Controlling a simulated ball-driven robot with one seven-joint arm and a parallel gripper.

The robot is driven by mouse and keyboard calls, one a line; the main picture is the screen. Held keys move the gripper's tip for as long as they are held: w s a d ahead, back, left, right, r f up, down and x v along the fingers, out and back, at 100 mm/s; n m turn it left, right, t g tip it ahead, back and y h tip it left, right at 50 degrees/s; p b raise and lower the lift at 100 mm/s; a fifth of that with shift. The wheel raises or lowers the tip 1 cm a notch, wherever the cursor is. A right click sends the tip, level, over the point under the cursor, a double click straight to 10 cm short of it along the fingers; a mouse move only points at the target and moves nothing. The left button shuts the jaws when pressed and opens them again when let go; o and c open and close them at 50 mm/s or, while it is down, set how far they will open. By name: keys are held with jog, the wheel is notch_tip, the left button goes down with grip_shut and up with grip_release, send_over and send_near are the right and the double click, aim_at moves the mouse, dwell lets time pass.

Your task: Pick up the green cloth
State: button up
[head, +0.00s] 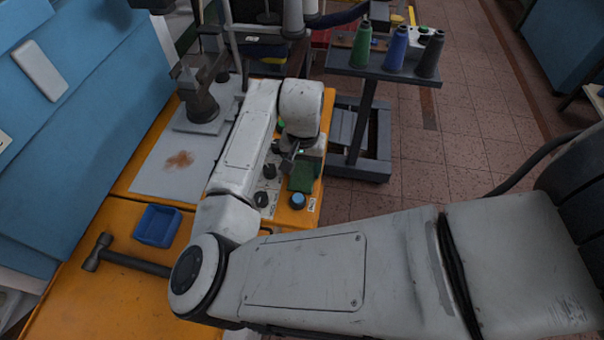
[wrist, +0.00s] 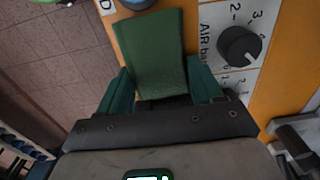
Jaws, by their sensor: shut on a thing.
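The green cloth (wrist: 151,55) is a flat, folded dark green piece between the two teal fingers of my gripper (wrist: 157,90) in the wrist view. The gripper is shut on its near end, and the far end reaches up toward a blue knob. In the head view the cloth (head: 303,176) shows below the end of my arm, over the right edge of the orange machine top. My gripper's fingers are mostly hidden there behind my wrist. I cannot tell whether the cloth still touches the machine top.
A black dial (wrist: 238,45) is right of the cloth, and a blue knob (head: 298,200) is near it. A blue tray (head: 157,225) and a hammer (head: 125,260) lie on the orange surface at left. A grey stand (head: 400,66) holds thread cones. Tiled floor is open at right.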

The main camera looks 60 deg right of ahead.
aim_at(304, 168)
jog(key=c, duration=0.4)
jog(key=shift+r, duration=0.5)
notch_tip(304, 168, up, 2)
jog(key=shift+r+b, duration=0.15)
jog(key=shift+b, duration=0.3)
jog(key=s+r, duration=0.3)
jog(key=s, duration=0.1)
jog(key=s+r, duration=0.3)
jog(key=s, duration=0.2)
jog(key=s+r, duration=0.3)
jog(key=s, duration=0.2)
jog(key=shift+d+r, duration=0.25)
jog(key=shift+r, duration=0.1)
